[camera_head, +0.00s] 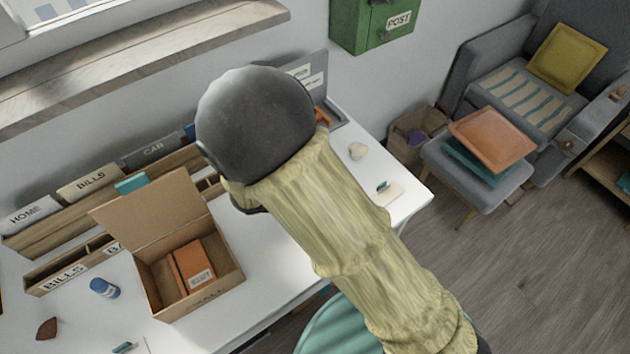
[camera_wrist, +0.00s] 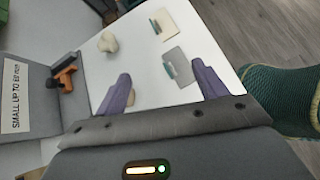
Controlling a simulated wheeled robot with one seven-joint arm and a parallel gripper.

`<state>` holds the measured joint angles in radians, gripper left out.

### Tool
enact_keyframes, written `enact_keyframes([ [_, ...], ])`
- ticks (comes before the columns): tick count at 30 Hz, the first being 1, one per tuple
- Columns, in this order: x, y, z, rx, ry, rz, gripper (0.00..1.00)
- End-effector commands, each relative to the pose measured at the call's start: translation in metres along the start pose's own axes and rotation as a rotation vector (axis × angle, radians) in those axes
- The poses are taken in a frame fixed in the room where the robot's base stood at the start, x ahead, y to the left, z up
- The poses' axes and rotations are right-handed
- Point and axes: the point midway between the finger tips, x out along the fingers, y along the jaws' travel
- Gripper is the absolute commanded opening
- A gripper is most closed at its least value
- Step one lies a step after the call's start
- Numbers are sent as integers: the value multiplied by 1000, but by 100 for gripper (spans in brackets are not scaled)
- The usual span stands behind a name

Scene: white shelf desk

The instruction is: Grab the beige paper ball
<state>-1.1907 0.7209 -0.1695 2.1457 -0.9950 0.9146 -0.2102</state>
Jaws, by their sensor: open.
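The beige paper ball (camera_head: 358,151) lies on the white desk (camera_head: 408,178) near its far right end. In the wrist view it shows as a crumpled beige lump (camera_wrist: 108,42) at upper left, beyond the left finger. The ball is outside the gap, apart from both fingers. In the head view my arm hides the gripper's fingers.
An open cardboard box (camera_head: 166,306) with an orange notebook (camera_head: 192,268) stands on the desk. A wooden file organizer (camera_head: 60,235) lines the wall. An orange item (camera_wrist: 66,76) sits by a grey labelled panel (camera_wrist: 22,108). A beige card (camera_wrist: 164,24) and grey card (camera_wrist: 181,68) lie near the ball.

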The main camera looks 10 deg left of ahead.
Motion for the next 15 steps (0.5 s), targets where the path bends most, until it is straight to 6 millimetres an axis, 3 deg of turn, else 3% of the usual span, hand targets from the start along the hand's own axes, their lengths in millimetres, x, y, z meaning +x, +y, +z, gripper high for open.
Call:
enact_keyframes([
  [1, -6, 6, -25, -86, -43, 74, 71],
  [6, -37, 26, -78, -309, -180, 301, 71],
  [10, -54, 33, -100, -390, -237, 398, 71],
  [15, -58, 34, -103, -407, -250, 420, 71],
])
